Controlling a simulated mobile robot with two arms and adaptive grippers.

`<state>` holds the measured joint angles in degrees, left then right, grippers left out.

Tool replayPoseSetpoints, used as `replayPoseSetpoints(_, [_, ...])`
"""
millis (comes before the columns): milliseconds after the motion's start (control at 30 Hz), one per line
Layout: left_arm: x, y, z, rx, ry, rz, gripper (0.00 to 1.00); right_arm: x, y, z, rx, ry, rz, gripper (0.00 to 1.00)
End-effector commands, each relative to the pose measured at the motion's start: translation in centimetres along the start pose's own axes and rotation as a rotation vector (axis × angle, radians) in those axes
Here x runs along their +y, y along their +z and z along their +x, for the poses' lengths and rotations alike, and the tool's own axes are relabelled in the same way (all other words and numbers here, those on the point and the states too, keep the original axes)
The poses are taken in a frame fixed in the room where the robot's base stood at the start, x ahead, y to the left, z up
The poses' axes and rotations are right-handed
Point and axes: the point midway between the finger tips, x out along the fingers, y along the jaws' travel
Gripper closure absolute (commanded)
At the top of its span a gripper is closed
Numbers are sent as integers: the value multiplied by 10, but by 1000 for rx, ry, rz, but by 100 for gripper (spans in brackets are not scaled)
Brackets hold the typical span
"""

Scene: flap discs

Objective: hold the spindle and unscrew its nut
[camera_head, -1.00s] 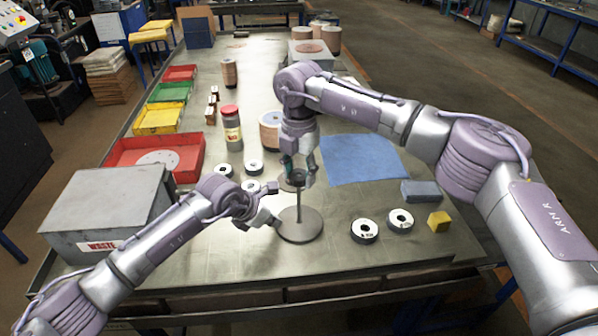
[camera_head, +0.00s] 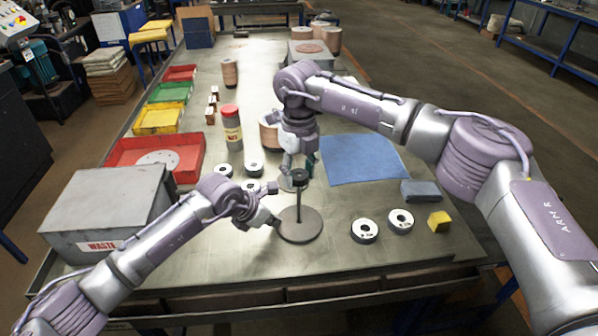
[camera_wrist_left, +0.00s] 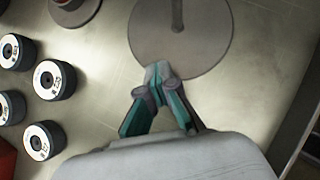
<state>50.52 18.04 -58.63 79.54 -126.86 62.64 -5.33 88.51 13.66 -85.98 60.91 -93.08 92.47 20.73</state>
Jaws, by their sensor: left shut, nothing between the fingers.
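The spindle's round grey base (camera_head: 300,226) stands on the bench, with an upright rod (camera_head: 299,202) and a dark nut (camera_head: 299,175) on top. My right gripper (camera_head: 300,166) points down at the nut, a finger showing to either side; whether the fingers touch it is unclear. My left gripper (camera_head: 275,222) is shut and empty, low at the base's left edge. In the left wrist view, its closed fingertips (camera_wrist_left: 158,72) overlap the rim of the base (camera_wrist_left: 190,50); contact cannot be told. The rod is clear of the left fingers.
Several black-and-white rings stand around: to the left (camera_head: 223,171) and right (camera_head: 364,230). A waste box (camera_head: 105,205) and a red tray (camera_head: 125,155) stand left.

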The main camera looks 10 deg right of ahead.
Motion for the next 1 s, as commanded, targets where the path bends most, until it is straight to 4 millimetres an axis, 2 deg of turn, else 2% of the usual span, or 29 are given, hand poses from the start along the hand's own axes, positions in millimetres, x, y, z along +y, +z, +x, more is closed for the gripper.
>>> replayPoseSetpoints(100, [0,-3,2,7,-1,-1,100,0,0,2,3,0,1,38])
replayPoseSetpoints(333, [0,-3,2,7,-1,-1,100,0,0,1,1,0,4,38])
replayPoseSetpoints(433, [0,-3,2,7,-1,-1,100,0,0,1,1,0,59,38])
replayPoseSetpoints(1000, [0,-3,2,7,-1,-1,100,0,0,1,1,0,1024,38])
